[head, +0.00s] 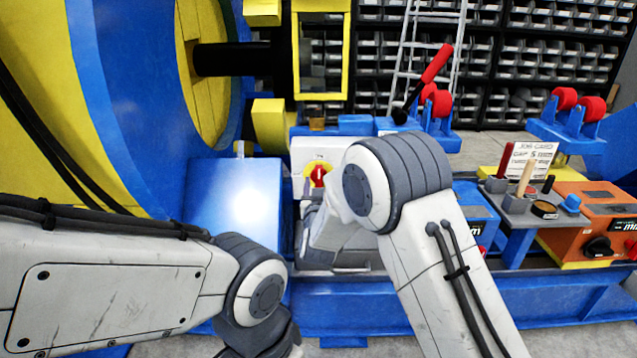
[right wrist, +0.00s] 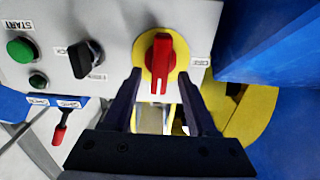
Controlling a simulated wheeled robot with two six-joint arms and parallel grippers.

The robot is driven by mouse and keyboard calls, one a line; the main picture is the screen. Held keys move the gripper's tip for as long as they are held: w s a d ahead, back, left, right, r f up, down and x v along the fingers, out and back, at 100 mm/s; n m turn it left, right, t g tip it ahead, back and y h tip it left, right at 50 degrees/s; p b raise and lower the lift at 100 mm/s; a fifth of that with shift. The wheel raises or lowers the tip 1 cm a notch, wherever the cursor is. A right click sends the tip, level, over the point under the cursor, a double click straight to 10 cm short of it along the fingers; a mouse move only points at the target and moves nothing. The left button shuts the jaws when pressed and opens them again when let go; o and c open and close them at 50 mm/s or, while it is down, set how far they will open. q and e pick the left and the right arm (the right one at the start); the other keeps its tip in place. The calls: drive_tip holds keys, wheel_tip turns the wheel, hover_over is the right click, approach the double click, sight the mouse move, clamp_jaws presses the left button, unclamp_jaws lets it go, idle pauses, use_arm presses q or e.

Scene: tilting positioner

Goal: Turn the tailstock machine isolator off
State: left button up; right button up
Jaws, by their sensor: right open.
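The tailstock machine isolator (right wrist: 160,58) is a red rotary handle on a yellow round plate, set in a light grey panel. It also shows in the head view (head: 319,175), just left of my right forearm. Its handle stands upright in both views. My right gripper (right wrist: 160,76) is open, its two dark fingers pointing at the isolator, one to each side of the handle's lower end. Nothing is between them but the handle area; whether they touch it I cannot tell. My left arm is at lower left in the head view; its gripper is out of sight.
On the same panel are a black selector (right wrist: 86,60), a green START button (right wrist: 20,50) and a smaller green button. A red-tipped lever (right wrist: 60,132) is below them. A large blue and yellow machine (head: 130,110) fills the left. Orange units (head: 590,215) stand at right.

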drive_tip(key=shift+w, duration=0.95)
clamp_jaws()
